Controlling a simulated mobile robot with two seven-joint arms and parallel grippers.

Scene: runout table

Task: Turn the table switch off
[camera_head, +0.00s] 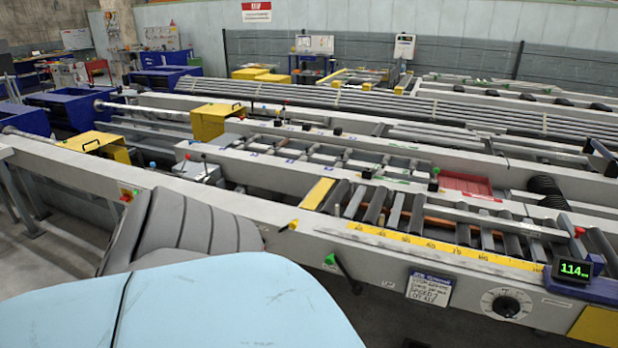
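A black rotary knob on a round white dial (506,304) sits on the front side of the runout table (400,262), at the lower right. It looks like the table switch; the setting it points to is too small to read. Neither of my grippers shows. A large light blue and grey padded shape, seemingly part of my arm, fills the lower left and hides part of the rail and floor.
A green-knobbed lever (343,272) sticks out from the rail, left of a handwritten sign (430,288). A lit display reading 114 (574,270) stands above the dial at the right. Rollers (400,210) and long bars lie behind. Dark floor shows below the rail.

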